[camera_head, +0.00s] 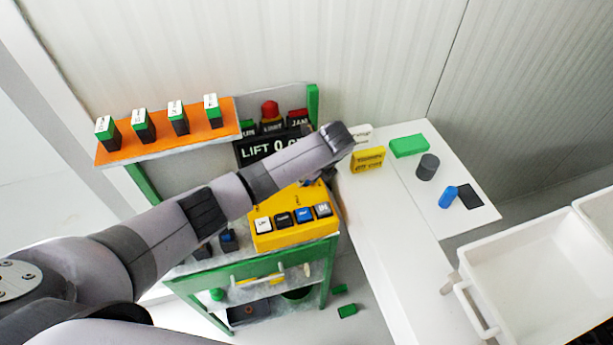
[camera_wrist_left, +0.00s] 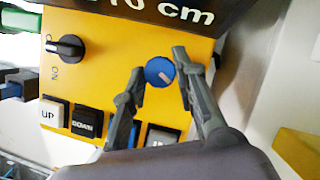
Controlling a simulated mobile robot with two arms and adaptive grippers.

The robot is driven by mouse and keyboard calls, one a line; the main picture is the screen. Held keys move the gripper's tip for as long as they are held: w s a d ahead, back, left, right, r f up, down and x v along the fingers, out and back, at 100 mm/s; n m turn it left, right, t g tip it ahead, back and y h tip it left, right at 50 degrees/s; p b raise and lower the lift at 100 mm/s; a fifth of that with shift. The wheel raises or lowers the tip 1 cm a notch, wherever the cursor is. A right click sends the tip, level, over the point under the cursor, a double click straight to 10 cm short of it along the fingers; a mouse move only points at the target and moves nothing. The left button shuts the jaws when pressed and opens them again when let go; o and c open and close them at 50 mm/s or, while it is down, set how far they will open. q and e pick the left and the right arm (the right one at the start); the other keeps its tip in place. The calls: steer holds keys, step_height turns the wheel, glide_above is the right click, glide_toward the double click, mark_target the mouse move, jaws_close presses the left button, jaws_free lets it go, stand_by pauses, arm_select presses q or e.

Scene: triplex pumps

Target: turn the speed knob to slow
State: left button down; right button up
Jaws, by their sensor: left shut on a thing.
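The yellow control box (camera_head: 290,232) stands on the green-framed cart. In the left wrist view, its panel (camera_wrist_left: 110,55) carries a round blue knob (camera_wrist_left: 156,68) with a pale pointer mark slanting toward the lower right. My left gripper (camera_wrist_left: 160,66) has one finger on each side of the blue knob and is shut on it. In the head view my left arm hides the knob and much of the panel, and the gripper (camera_head: 322,182) shows only partly. The knob's speed labels cannot be read. My right gripper is not in view.
A black ON/OFF knob (camera_wrist_left: 68,47) and a row of push buttons (camera_wrist_left: 88,121) share the panel. The lift display (camera_head: 262,148) sits behind it. A white table (camera_head: 375,200) with a green block (camera_head: 409,146) and a yellow block (camera_head: 368,159) lies right. A white crate (camera_head: 540,265) stands nearer.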

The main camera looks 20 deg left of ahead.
arm_select(q)
steer(key=n, duration=0.2)
steer(key=n+g, duration=0.1)
steer(key=n, duration=0.1)
steer(key=n+g, duration=0.1)
steer(key=shift+w+d+n, duration=0.1)
steer(key=shift+w+n, duration=0.15)
steer(key=shift+n, duration=0.15)
stand_by(0.4)
steer(key=c, duration=1.3)
jaws_free()
steer(key=shift+y, duration=0.3)
steer(key=v, duration=1.2)
steer(key=shift+w+r, duration=0.1)
steer(key=shift+w, duration=0.1)
